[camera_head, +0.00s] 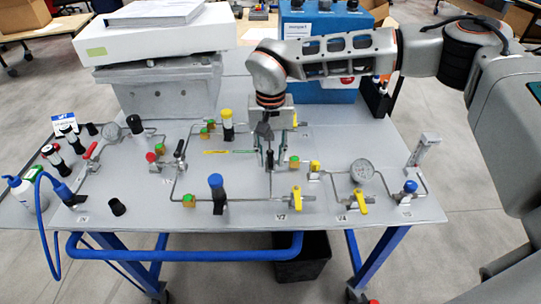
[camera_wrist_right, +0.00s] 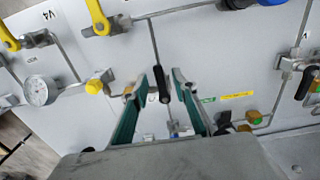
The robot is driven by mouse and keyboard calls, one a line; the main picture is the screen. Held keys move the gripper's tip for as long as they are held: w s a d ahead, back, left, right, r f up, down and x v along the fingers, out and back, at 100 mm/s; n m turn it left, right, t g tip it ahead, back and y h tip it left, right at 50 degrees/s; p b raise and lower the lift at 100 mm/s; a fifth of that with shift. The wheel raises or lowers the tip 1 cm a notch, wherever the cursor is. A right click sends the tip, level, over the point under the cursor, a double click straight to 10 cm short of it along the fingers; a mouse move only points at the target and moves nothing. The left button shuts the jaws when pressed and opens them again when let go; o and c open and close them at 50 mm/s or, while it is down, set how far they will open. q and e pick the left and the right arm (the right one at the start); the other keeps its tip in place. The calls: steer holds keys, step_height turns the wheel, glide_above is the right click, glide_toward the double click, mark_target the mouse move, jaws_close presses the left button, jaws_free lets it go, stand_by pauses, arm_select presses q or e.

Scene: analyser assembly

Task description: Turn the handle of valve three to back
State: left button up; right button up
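My right gripper (camera_head: 268,152) points down over the middle of the grey panel (camera_head: 330,235). A small valve with a black handle (camera_wrist_right: 162,84) sits between its two green-lined fingertips (camera_wrist_right: 159,80) in the right wrist view. The fingers are spread, with a gap showing beside the handle. In the head view the same handle (camera_head: 270,159) is partly hidden by the fingers. I cannot read a label marking it as valve three. My left gripper is not in view.
Yellow-handled valves (camera_head: 296,198) stand toward the front edge, with a blue-topped one (camera_head: 217,190) to their left. A round gauge (camera_head: 362,170) is at right. Thin pipes cross the panel. A blue machine (camera_head: 325,30) and a grey box (camera_head: 150,90) stand behind.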

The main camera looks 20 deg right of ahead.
steer(key=c, duration=0.7)
jaws_close()
